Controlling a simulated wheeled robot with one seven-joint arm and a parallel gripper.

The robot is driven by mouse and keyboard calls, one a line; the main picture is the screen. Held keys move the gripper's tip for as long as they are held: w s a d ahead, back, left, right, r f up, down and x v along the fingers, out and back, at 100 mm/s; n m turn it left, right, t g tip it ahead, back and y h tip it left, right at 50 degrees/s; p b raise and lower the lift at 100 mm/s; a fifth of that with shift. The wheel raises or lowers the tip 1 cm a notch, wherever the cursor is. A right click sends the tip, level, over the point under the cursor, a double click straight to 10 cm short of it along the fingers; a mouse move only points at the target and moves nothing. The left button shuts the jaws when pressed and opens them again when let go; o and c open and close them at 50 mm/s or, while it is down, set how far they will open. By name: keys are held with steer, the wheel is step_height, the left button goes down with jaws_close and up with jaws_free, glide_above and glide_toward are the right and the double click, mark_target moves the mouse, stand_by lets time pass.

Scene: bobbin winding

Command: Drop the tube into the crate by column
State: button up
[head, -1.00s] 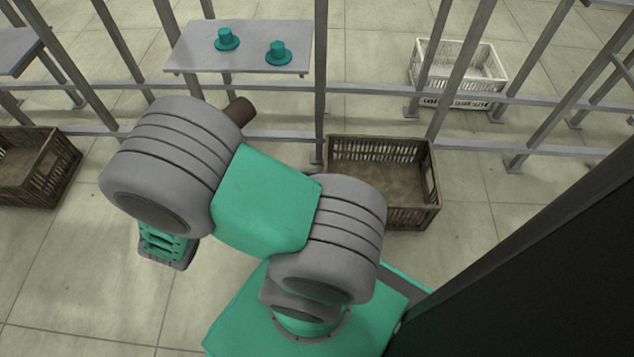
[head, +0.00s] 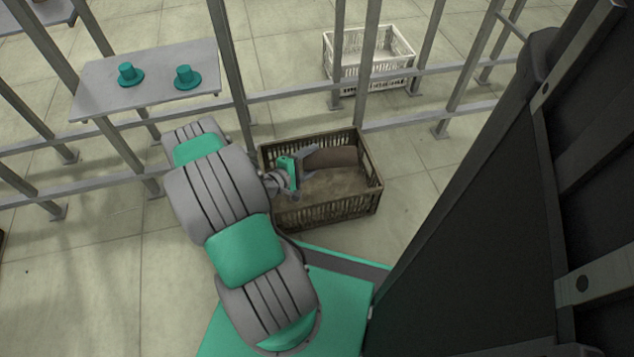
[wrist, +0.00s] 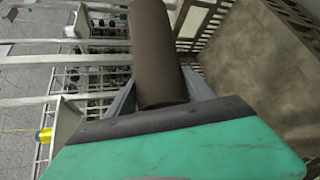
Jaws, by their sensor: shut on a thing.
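The brown tube (head: 331,157) is held by my gripper (head: 306,160) and lies roughly level over the brown crate (head: 327,219) in the head view. My gripper is shut on one end of the tube, and the other end points right across the crate. In the wrist view the tube (wrist: 157,60) stands out from my gripper (wrist: 160,103), with the crate's slatted wall and worn floor (wrist: 262,75) beside it on the right. The tube's exact height above the crate floor is hard to tell. The gripped end is partly hidden by the jaws.
A metal railing (head: 300,92) runs behind the crate. A large dark column (head: 470,210) stands close on the right.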

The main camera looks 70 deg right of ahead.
steer(key=w+d+r, duration=0.2)
steer(key=w+d, duration=0.1)
steer(key=d, duration=0.1)
step_height(320, 180, down, 6)
steer(key=m+g+b, duration=0.1)
steer(key=b, duration=0.3)
steer(key=shift+s+a+y+b, duration=0.2)
steer(key=shift+y+b, duration=0.1)
steer(key=shift+b, duration=0.1)
steer(key=shift+f, duration=0.1)
